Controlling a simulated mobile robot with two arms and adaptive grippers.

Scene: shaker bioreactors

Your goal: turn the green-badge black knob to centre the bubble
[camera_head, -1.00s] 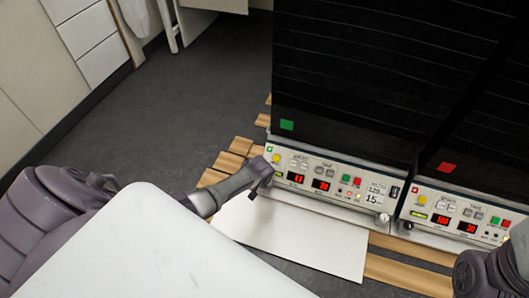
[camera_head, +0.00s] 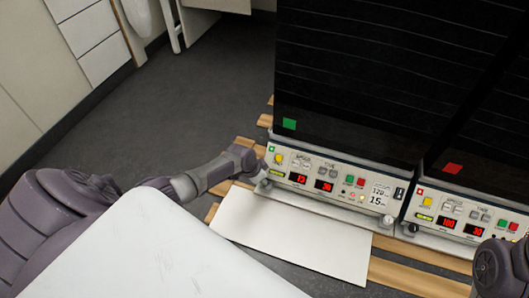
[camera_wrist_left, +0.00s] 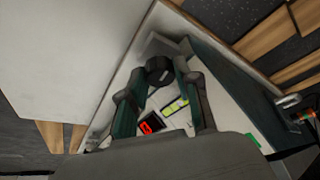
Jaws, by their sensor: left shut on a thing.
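The green-badge shaker, marked by a green square (camera_head: 289,124), has a pale control panel along its front. My left gripper (camera_head: 260,179) is at that panel's lower left corner. In the left wrist view, the black knob (camera_wrist_left: 159,70) lies between the fingertips of the left gripper (camera_wrist_left: 163,73), which is shut on it. In the head view the knob is mostly hidden by the gripper. The yellow-green bubble level (camera_wrist_left: 175,105) is just beside the knob in the wrist view and also shows in the head view (camera_head: 277,173). I cannot make out the bubble's position.
A second shaker with a red square (camera_head: 452,168) stands close on the right. Another knob (camera_head: 387,220) is at the green-badge panel's right end. A white board (camera_head: 290,235) lies on wooden slats in front. A red display (camera_wrist_left: 151,122) is near the left fingers.

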